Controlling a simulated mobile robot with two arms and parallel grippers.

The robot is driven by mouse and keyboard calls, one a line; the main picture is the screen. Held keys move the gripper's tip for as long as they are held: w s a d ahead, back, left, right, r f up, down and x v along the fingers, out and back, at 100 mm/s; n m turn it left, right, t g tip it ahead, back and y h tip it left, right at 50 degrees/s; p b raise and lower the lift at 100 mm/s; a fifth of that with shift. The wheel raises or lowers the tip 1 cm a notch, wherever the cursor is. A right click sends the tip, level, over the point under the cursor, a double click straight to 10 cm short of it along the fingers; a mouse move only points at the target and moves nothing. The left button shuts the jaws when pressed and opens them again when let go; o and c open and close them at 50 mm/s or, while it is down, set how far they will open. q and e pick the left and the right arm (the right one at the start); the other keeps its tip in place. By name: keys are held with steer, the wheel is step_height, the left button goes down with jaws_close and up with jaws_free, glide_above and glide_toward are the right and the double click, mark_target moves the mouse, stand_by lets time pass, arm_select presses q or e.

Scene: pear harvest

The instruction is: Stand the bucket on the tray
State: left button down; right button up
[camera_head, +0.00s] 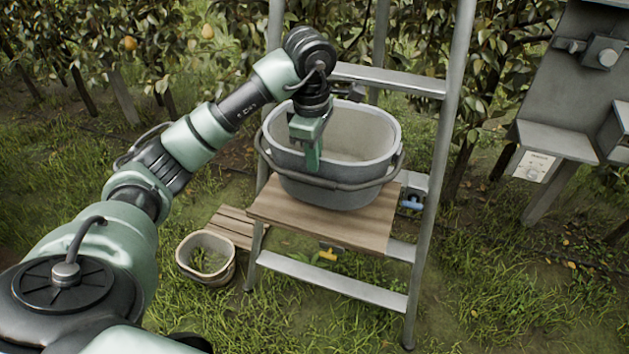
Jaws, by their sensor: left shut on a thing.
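A grey oval bucket (345,193) with a dark handle is upright over the wooden tray (325,228) of the metal stepladder. Its base looks to be on the tray or just above it; I cannot tell which. The bucket's inside looks empty where it shows. My left gripper (311,158) reaches down from above and is shut on the bucket's near rim, left of its middle. The gripper hides part of the rim and inner wall. My right gripper is not in view.
A small pale basket (206,258) with leaves in it stands on the grass by low wooden slats (236,224), left of the ladder (439,170). A grey metal stand (560,140) is at the right. Pear trees line the back. Open grass lies in front.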

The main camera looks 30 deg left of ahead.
mark_target(313, 175)
arm_select(q)
step_height(313, 175, down, 2)
steer(key=shift+f+p, duration=0.1)
steer(key=shift+p, duration=0.2)
step_height(313, 175, down, 4)
steer(key=shift+s+r+p, duration=0.1)
steer(key=shift+r+p, duration=0.15)
steer(key=shift+p, duration=0.35)
steer(key=shift+f, duration=0.4)
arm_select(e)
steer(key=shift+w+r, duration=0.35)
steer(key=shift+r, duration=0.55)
arm_select(q)
steer(key=shift+f, duration=0.1)
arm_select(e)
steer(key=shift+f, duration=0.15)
arm_select(q)
steer(key=c, duration=1.6)
jaws_free()
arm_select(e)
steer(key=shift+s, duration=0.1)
